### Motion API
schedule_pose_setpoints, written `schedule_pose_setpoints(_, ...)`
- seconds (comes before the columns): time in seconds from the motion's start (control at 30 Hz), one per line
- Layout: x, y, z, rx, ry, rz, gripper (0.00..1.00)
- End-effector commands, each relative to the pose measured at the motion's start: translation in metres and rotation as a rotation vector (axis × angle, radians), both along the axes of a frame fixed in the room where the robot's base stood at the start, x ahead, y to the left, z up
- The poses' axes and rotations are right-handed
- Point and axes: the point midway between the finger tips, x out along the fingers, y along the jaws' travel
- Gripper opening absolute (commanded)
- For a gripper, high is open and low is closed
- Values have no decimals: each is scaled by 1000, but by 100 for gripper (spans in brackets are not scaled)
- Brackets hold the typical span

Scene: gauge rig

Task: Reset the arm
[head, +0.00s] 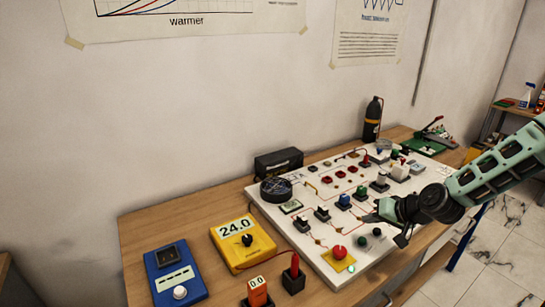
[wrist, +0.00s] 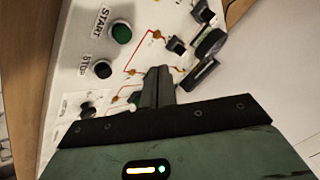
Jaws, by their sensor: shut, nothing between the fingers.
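My gripper (head: 376,216) reaches in from the right in the head view, over the right front part of the white panel board (head: 335,270). In the wrist view its dark fingers (wrist: 158,78) are together with nothing between them. They are above the board's printed red lines; I cannot tell how far above. The green START button (wrist: 121,33) and black STOP button (wrist: 102,69) are to the left of the fingers in the wrist view. My gripper and forearm hide part of the board in the head view.
A yellow meter (head: 243,243) reading 24.0 and a blue box (head: 175,275) stand left of the board. A red knob (head: 339,252) on a yellow plate is at its front. A black bottle (head: 373,118) and green device (head: 430,140) stand behind. Floor is clear at right.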

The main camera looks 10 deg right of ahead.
Motion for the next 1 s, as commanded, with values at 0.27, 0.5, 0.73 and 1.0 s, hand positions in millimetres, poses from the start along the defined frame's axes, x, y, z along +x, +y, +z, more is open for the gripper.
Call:
schedule_pose_setpoints(0.27,-20,70,9,-103,124,222,0)
schedule_pose_setpoints(0.5,-75,155,35,-281,290,497,0)
schedule_pose_setpoints(0.73,-142,214,71,-445,388,694,0)
schedule_pose_setpoints(1.0,-236,258,115,-585,437,870,0)
